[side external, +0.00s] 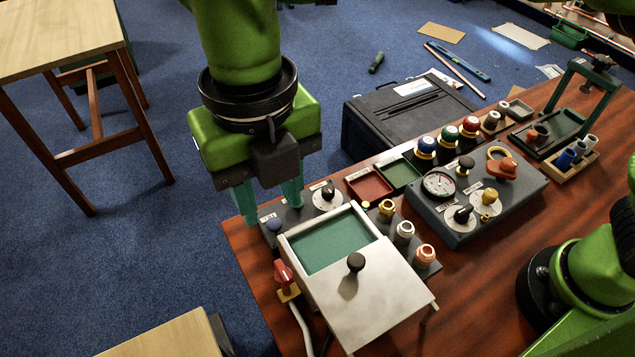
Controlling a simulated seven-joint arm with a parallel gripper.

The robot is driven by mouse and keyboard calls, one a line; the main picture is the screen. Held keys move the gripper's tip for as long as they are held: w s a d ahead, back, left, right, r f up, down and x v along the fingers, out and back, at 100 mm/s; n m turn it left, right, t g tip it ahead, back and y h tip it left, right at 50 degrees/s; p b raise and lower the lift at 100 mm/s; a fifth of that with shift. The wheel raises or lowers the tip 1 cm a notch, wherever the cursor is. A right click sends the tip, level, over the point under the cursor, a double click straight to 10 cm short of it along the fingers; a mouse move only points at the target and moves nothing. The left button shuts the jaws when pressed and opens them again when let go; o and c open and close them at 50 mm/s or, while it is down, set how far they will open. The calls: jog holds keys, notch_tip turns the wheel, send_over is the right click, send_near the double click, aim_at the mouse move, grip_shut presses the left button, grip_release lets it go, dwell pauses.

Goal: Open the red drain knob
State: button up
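The red drain knob (283,272) is at the front left of the bench, beside the left wall of a metal box (382,298). It sits above a brass-coloured fitting (288,293), with a pale hose (301,327) running down below it. My gripper (272,214) points down above the bench's left edge, behind and above the red knob and apart from it. Its two teal fingers are spread, and I see nothing between them. The exact height of the fingertips above the bench is hard to tell.
The box has a green interior (335,243) and a lid with a black knob (356,262). A gauge panel (520,187) stands to the right.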

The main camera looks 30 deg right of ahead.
aim_at(282, 270)
notch_tip(282, 270, down, 16)
jog(key=shift+r, duration=0.15)
dwell(0.3)
grip_shut()
